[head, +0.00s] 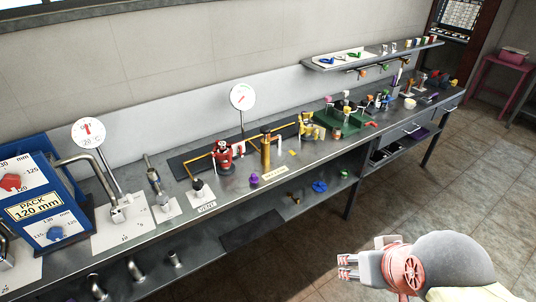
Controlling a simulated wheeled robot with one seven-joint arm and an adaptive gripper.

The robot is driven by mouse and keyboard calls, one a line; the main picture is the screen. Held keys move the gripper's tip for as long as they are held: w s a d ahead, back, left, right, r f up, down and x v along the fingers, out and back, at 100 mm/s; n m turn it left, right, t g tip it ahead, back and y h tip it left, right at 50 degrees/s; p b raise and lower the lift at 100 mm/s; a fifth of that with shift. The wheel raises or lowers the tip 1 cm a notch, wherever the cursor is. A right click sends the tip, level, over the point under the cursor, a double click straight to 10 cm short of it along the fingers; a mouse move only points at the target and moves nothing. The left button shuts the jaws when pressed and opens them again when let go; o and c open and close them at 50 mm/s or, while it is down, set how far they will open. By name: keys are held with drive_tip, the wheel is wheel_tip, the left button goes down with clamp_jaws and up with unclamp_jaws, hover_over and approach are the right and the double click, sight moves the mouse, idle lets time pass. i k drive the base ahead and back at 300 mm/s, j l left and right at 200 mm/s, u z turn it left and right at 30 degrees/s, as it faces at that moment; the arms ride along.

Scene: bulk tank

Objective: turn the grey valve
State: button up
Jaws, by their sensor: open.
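My gripper (347,267) is at the lower right in the head view, pointing left. It is open and empty, over the floor in front of the bench and well away from the fittings. No valve is plainly marked as the grey one. Candidates are a grey metal fitting with a bent pipe (119,207) on a white plate at the left, and a slim upright grey fitting (155,184) to its right. Their handles are too small to make out.
A long grey bench (225,203) runs along the wall. A blue panel (48,226) with red and blue knobs stands at the left. A red valve body (222,156) and a brass cylinder (266,150) stand mid-bench. Floor (420,195) is clear in front.

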sight(162, 199)
drive_tip(key=k+u, duration=0.1)
drive_tip(key=u, duration=1.25)
drive_tip(key=i+j+z, duration=0.15)
drive_tip(key=i+z, duration=0.15)
drive_tip(key=i+j+z, duration=0.3)
drive_tip(key=k+l, duration=0.05)
